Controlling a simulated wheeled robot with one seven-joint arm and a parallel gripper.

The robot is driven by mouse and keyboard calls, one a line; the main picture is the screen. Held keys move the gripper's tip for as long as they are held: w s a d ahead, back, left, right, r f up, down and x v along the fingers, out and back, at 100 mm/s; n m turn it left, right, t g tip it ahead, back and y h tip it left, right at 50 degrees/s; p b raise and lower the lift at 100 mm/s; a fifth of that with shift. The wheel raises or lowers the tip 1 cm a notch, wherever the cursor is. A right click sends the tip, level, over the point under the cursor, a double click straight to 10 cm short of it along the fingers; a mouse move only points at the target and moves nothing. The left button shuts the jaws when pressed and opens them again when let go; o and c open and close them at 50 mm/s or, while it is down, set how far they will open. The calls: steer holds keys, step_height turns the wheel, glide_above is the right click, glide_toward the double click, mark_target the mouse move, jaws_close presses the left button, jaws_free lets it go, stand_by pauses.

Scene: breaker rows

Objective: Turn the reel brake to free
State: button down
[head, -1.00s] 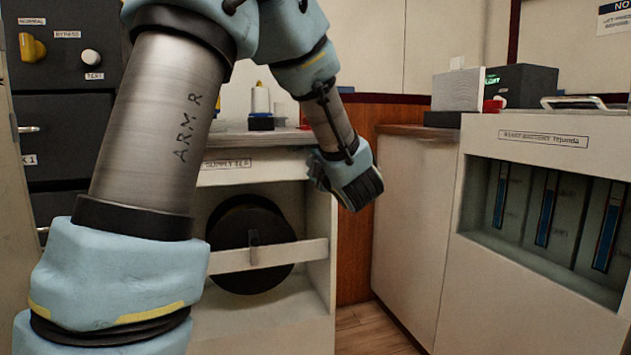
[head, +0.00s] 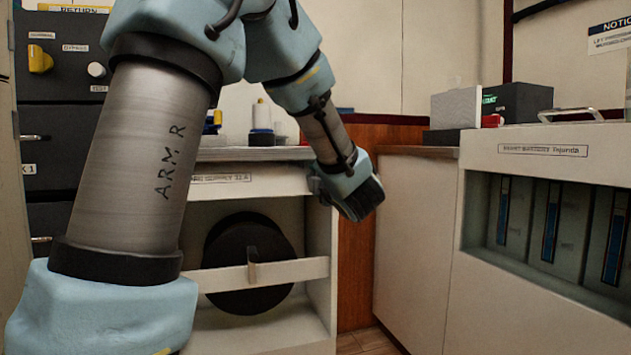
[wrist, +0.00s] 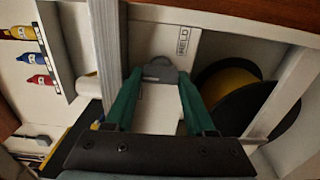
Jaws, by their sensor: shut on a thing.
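A grey brake lever (wrist: 160,68) sits on the white cabinet front in the wrist view, beside a label reading HELD. My gripper (wrist: 159,84) has its two green fingers on either side of the lever and is shut on it. The fingers hide part of the lever's lower end. In the head view my gripper (head: 348,192) is at the upper right of the cabinet front, and its own wrist hides the lever and fingertips. The black reel (head: 238,238) sits in the open bay below left; the wrist view shows it with yellow cable (wrist: 232,88).
A white bar (head: 290,270) crosses in front of the reel. Bottles and a spool (head: 261,116) stand on the counter above. A battery cabinet (head: 545,150) stands at right, with bare floor between. A dark drawer unit (head: 62,125) is at left.

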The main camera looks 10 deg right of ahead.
steer(key=shift+c, duration=1.2)
jaws_free()
steer(key=shift+r+p, duration=0.1)
steer(key=shift+p, duration=0.35)
